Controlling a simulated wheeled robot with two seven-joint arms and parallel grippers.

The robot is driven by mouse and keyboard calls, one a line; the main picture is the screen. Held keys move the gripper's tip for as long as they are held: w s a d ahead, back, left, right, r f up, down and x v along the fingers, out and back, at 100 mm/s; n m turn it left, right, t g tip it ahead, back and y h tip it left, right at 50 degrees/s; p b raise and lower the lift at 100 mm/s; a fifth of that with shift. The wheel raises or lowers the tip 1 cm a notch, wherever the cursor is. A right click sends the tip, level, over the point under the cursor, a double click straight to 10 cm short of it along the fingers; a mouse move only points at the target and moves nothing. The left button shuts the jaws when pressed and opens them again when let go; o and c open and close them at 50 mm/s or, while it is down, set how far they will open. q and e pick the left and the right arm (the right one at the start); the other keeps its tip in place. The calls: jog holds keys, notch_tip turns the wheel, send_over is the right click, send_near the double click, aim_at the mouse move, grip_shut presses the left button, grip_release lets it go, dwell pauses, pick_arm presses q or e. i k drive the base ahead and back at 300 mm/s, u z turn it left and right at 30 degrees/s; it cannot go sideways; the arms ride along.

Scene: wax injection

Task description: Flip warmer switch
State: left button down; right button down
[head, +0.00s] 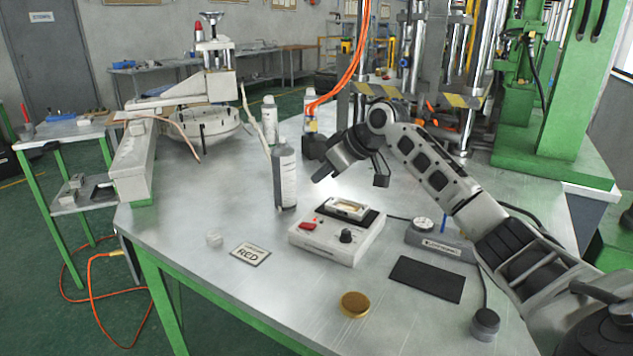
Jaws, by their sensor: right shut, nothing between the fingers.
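The warmer is a white box (322,240) on the metal table, with a red switch (307,225) on its left, a black knob (346,236) on its front right and a small tray (347,208) on top. I cannot tell which way the switch is set. My right arm comes in from the right. My right gripper (318,180) is shut and empty, above and behind the warmer, apart from the switch and pointing down to the left. My left gripper is not in view.
A grey bottle (285,180) stands close left of my right gripper. The front left tabletop is clear.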

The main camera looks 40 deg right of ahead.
aim_at(306, 226)
jog(key=z, duration=0.05)
jog(key=k, duration=1)
jog(key=u, duration=0.05)
